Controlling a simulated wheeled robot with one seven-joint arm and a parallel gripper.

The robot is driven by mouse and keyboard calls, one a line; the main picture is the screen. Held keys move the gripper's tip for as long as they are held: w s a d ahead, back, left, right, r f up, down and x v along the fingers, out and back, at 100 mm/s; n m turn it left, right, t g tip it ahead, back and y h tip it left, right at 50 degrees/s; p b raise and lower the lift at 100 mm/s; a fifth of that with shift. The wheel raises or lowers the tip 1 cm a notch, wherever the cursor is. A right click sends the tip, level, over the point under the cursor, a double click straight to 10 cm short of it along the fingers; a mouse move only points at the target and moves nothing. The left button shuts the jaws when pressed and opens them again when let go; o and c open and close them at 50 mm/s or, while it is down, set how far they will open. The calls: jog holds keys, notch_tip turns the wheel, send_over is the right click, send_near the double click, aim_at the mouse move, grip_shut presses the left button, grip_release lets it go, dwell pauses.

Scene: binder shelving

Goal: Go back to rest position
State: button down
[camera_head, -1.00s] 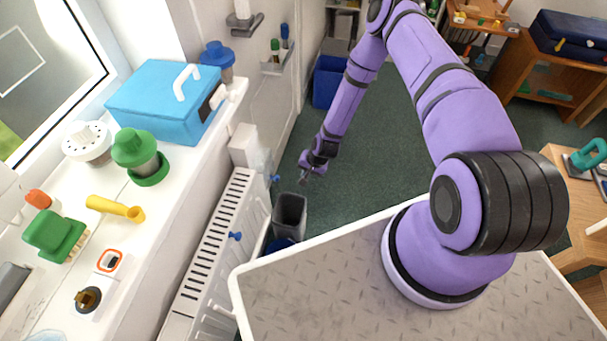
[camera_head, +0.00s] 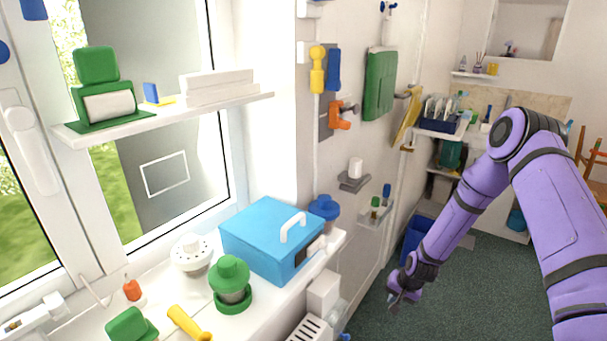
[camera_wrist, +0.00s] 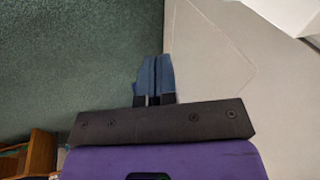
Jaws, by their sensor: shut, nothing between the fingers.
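My gripper (camera_head: 403,291) hangs at the end of my purple arm, low over the dark green carpet and to the right of the white wall. It is empty. In the wrist view my gripper (camera_wrist: 154,75) shows its two blue-grey fingers side by side and closed together. Behind them are the green carpet (camera_wrist: 80,60) on the left and a pale wall surface (camera_wrist: 215,60) on the right.
A windowsill at left holds a blue box (camera_head: 262,240), a green-lidded jar (camera_head: 231,280) and a yellow tool (camera_head: 188,322). A blue bin (camera_head: 414,238) stands behind my gripper. Wall holders (camera_head: 354,182) jut out above it. Carpet (camera_head: 470,290) is open to the right.

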jog(key=s+d+r+n+t+h, duration=0.1)
jog(key=s+r+n, duration=0.15)
jog(key=r, duration=1.65)
jog(key=s+d+r+n+h, duration=0.1)
jog(key=s+r, duration=0.2)
jog(key=r, duration=1.6)
jog(key=s+r, duration=1.4)
jog(key=s+r+n+t, duration=0.1)
jog(key=s+r, duration=0.3)
jog(key=s, duration=1.1)
jog(key=shift+a+r+t+h, duration=0.15)
jog(key=shift+a+t+h, duration=0.05)
jog(key=shift+t+h, duration=0.1)
jog(key=shift+w+n, duration=0.1)
jog(key=shift+n, duration=0.15)
